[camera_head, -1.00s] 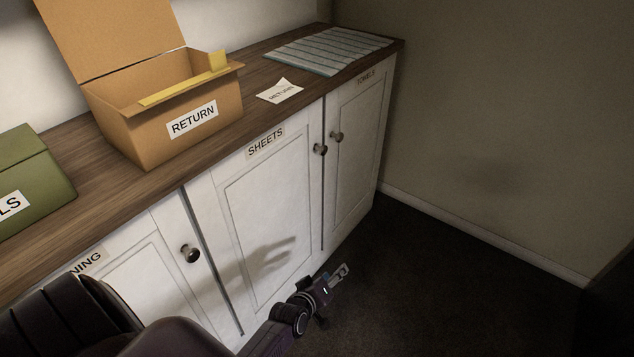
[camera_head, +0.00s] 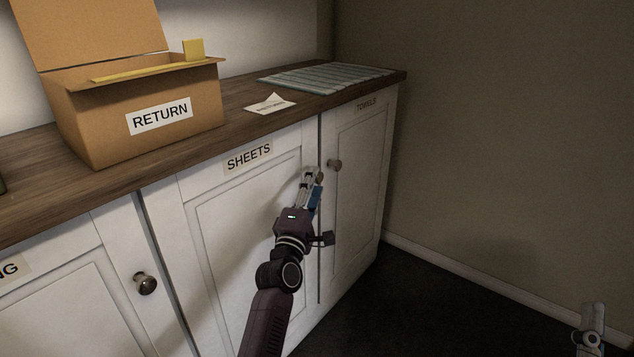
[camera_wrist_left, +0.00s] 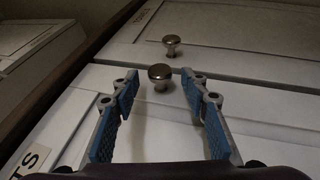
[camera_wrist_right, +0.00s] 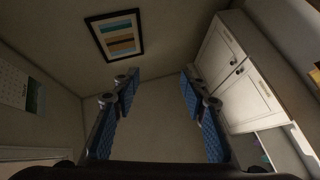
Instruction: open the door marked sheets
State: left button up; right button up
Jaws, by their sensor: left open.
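The white door marked SHEETS (camera_head: 225,235) is closed under the countertop, its label (camera_head: 248,158) at the top. Its round metal knob (camera_wrist_left: 160,77) is near the door's right edge and is mostly hidden behind my gripper in the head view. My left gripper (camera_head: 313,175) is open in front of that knob. In the left wrist view the knob shows between the two blue-padded fingers, near the tips, with gaps on both sides. My right gripper (camera_wrist_right: 160,82) is open and empty, facing the wall and ceiling.
The TOWELS door (camera_head: 357,185) with its knob (camera_head: 335,165) is close on the right. Another door with a knob (camera_head: 146,284) is on the left. A RETURN box (camera_head: 160,135), a paper (camera_head: 268,104) and a striped cloth (camera_head: 325,76) lie on the countertop.

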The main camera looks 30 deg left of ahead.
pick_arm(q)
jog(key=shift+x, duration=1.55)
pick_arm(e)
jog(key=shift+t+y, duration=0.5)
jog(key=shift+t, duration=0.4)
jog(key=shift+s+d+r, duration=0.2)
jog(key=shift+s+r, duration=1.2)
jog(key=shift+s, duration=0.05)
pick_arm(q)
grip_shut()
